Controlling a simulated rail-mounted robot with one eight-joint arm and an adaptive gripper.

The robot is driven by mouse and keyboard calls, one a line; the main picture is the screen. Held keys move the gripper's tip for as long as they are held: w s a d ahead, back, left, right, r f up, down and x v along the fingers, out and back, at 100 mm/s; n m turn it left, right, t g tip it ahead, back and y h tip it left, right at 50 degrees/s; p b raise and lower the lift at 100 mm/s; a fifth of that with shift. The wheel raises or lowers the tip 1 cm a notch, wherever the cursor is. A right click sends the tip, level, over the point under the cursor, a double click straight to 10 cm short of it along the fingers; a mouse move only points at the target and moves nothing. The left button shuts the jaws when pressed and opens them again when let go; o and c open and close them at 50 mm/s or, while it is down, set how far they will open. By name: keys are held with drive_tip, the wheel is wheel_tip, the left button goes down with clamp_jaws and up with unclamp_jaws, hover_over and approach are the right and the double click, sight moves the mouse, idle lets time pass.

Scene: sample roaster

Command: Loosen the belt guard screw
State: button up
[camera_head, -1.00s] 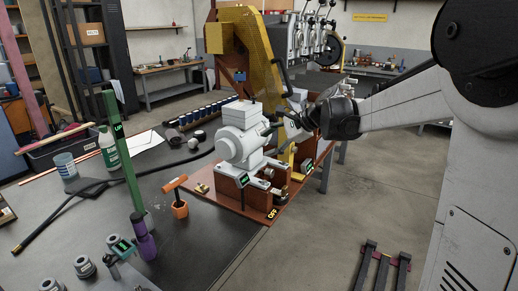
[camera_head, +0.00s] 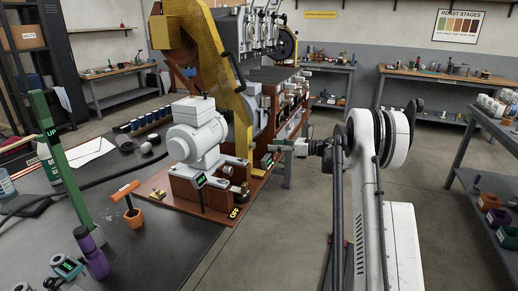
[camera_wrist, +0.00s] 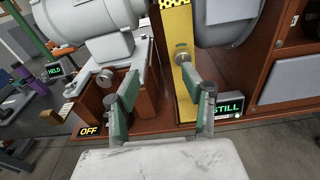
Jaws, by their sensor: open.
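The yellow belt guard (camera_head: 238,110) runs from the roaster down to the wooden base and also shows in the wrist view (camera_wrist: 174,25). A round metal screw knob (camera_wrist: 183,58) sits on its lower yellow strip, below a small greenish mark; I take it for the belt guard screw. My gripper (camera_wrist: 160,78) is open and empty, its green fingers pointing at the strip. The knob lies between the fingers' lines, nearer the right fingertip; contact is unclear. In the head view my gripper (camera_head: 279,147) is beside the guard's foot, and the screw cannot be made out.
The grey motor (camera_head: 196,138) stands left of the guard, with another round knob (camera_wrist: 104,78) below it. A display reading STILL (camera_wrist: 224,112) stands right of the fingers, near the base's front edge. An OFF sign (camera_wrist: 89,131) is at left. Open floor lies in front.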

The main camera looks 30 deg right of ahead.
drive_tip(key=m+t, duration=0.1)
drive_tip(key=m, duration=0.1)
approach(255, 146)
drive_tip(key=shift+y, duration=0.3)
drive_tip(key=b+x, duration=0.1)
drive_tip(key=x, duration=0.3)
drive_tip(key=b+x, duration=0.2)
drive_tip(key=x, duration=0.3)
drive_tip(key=shift+w+d+f, duration=0.15)
drive_tip(key=shift+w+f, duration=0.05)
drive_tip(key=shift+w, duration=0.1)
clamp_jaws()
